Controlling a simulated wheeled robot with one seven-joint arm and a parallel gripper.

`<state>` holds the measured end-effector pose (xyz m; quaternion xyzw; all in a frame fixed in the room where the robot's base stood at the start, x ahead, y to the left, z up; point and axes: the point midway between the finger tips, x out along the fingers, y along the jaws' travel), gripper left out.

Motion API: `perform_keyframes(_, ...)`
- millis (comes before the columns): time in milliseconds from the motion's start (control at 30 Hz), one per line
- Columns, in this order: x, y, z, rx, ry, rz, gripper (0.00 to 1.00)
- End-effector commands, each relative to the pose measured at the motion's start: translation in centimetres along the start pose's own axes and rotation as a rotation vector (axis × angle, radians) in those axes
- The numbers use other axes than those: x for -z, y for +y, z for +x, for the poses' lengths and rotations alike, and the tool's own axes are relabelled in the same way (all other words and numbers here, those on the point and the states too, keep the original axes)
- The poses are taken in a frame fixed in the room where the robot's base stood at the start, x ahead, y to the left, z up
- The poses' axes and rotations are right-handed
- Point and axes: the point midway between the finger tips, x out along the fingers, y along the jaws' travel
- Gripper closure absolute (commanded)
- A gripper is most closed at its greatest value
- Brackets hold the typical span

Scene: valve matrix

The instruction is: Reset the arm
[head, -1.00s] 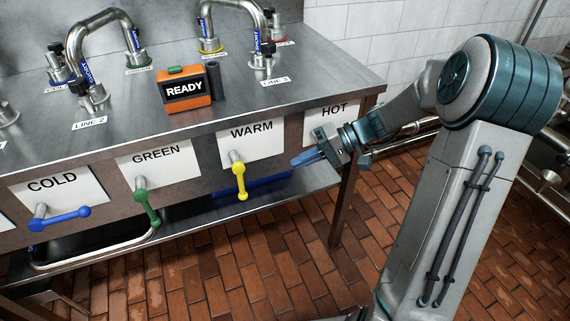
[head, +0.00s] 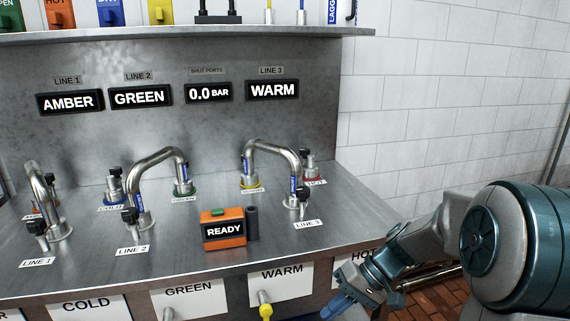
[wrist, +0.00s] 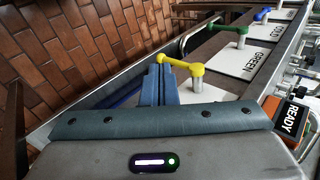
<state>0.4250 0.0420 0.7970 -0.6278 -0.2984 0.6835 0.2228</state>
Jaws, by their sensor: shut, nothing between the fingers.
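My gripper (head: 338,306) is at the bottom right of the head view, in front of the bench's front panel near the HOT label (head: 360,258). Its blue fingers are together with nothing between them, and they show in the wrist view (wrist: 160,80) too. In the wrist view the fingertips point toward the yellow valve handle (wrist: 182,65) at the WARM plate; I cannot tell whether they touch it. The yellow handle's top (head: 265,310) shows at the lower edge of the head view. My arm is bent at the right.
The steel bench (head: 90,250) carries curved pipes, and an orange READY box (head: 223,230). Wall displays read AMBER (head: 70,102), GREEN (head: 140,97), 0.0 BAR (head: 209,92) and WARM (head: 272,90). A green handle (wrist: 239,32) stands farther along the panel. Brick floor lies beside the bench.

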Motion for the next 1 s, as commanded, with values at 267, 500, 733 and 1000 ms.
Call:
perform_keyframes(267,-6.8,-7.1,-7.2,-0.401,0.021,0.044,1.00)
perform_keyframes(500,-11.4,-11.2,-13.4,-0.648,0.162,0.046,1.00)
perform_keyframes(733,-13.7,-13.2,-17.1,-0.750,0.293,0.033,1.00)
perform_keyframes(1000,-14.1,-13.2,-17.5,-0.767,0.325,0.033,1.00)
